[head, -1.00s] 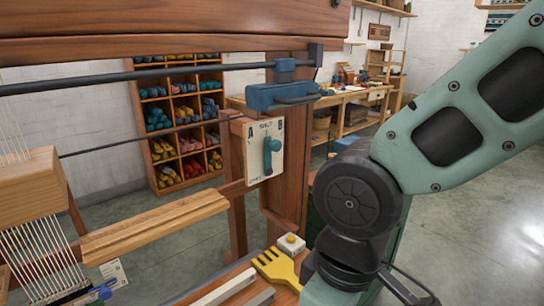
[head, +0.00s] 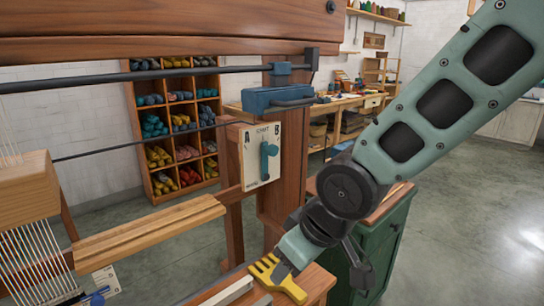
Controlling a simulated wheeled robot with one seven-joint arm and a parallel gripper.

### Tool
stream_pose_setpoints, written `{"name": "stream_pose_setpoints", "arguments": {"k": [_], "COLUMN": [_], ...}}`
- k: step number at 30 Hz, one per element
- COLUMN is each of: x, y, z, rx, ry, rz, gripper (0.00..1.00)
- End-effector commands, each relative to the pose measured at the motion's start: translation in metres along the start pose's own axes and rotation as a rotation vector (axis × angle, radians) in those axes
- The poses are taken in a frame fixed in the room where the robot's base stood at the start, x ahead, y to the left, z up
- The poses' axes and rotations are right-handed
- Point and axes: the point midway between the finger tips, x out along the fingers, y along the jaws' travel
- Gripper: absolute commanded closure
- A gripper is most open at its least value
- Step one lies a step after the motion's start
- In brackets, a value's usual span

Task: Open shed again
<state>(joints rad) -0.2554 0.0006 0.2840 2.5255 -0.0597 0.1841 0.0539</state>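A pale plate (head: 249,163) marked A and B is fixed to the side of the wooden loom frame. Its teal lever (head: 266,161) stands nearly upright between the two letters. White warp threads (head: 35,262) run down at the left. How far the shed is open cannot be made out. My arm comes in from the upper right and bends down to a dark wrist below and right of the plate, apart from the lever. The end of my arm is low, by the yellow comb (head: 278,280). My gripper's fingertips cannot be made out clearly.
A blue block (head: 270,99) on a dark rod sits just above the plate. A wooden beam (head: 150,230) juts in from the left. A green cabinet (head: 375,245) stands behind my arm. A yarn shelf (head: 175,125) is at the back wall. The right floor is clear.

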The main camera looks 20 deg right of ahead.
Motion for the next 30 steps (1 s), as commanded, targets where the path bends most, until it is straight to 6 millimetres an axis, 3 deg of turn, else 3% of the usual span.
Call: {"name": "stream_pose_setpoints", "arguments": {"k": [1, 3, 7, 12, 15, 21, 26, 30], "x": [0.014, 0.024, 0.032, 0.026, 0.016, -0.003, -0.008, -0.003], "y": [0.022, 0.05, 0.102, 0.165, 0.194, 0.223, 0.228, 0.229], "z": [-0.016, -0.042, -0.08, -0.11, -0.117, -0.117, -0.119, -0.134], "rx": [0.028, 0.051, 0.081, 0.094, 0.089, 0.074, 0.069, 0.068], "ry": [0.084, 0.214, 0.453, 0.752, 0.903, 1.094, 1.138, 1.139], "rz": [0.02, 0.043, 0.079, 0.103, 0.103, 0.087, 0.079, 0.077], "gripper": [0.47, 0.47, 0.47, 0.47, 0.47, 0.47, 0.47, 0.47]}}
